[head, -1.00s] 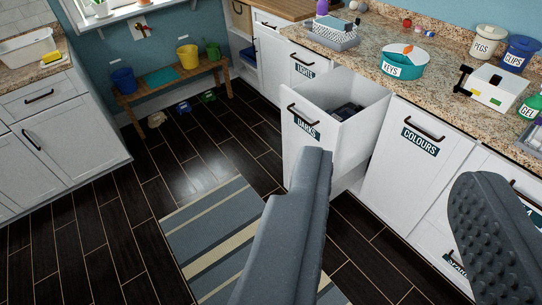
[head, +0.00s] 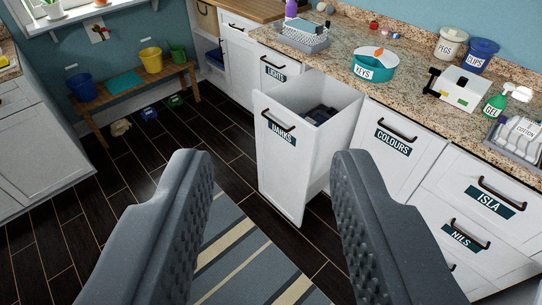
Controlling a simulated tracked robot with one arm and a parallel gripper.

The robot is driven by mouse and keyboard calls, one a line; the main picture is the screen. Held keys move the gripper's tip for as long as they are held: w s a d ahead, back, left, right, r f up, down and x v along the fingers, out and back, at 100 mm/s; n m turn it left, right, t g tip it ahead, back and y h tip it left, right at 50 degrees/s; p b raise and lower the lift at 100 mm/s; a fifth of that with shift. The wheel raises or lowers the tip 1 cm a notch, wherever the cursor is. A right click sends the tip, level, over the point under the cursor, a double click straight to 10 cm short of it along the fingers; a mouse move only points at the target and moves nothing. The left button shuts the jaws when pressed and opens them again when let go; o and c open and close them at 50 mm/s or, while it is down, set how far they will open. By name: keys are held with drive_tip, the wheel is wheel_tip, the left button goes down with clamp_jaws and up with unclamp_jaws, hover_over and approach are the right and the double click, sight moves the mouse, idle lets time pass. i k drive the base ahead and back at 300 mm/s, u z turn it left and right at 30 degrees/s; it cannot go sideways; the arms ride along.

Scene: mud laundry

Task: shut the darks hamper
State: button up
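The darks hamper (head: 279,165) is a white pull-out drawer with a dark bar handle and a "DARKS" label. It stands pulled out from the counter front, with dark cloth (head: 322,114) visible inside. My gripper (head: 270,175) is open and empty. Its two grey fingers are spread wide in the foreground, with the hamper front showing between them, farther off. No contact with the hamper shows.
The lights hamper (head: 272,72) and colours hamper (head: 395,143) on either side are shut. A striped rug (head: 235,250) lies on the dark floor before the hamper. A bench (head: 150,88) with buckets stands at the back left. The granite counter holds a KEYS bowl (head: 375,66).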

sight(294, 156)
drive_tip(key=z, duration=0.05)
drive_tip(key=i, duration=1.55)
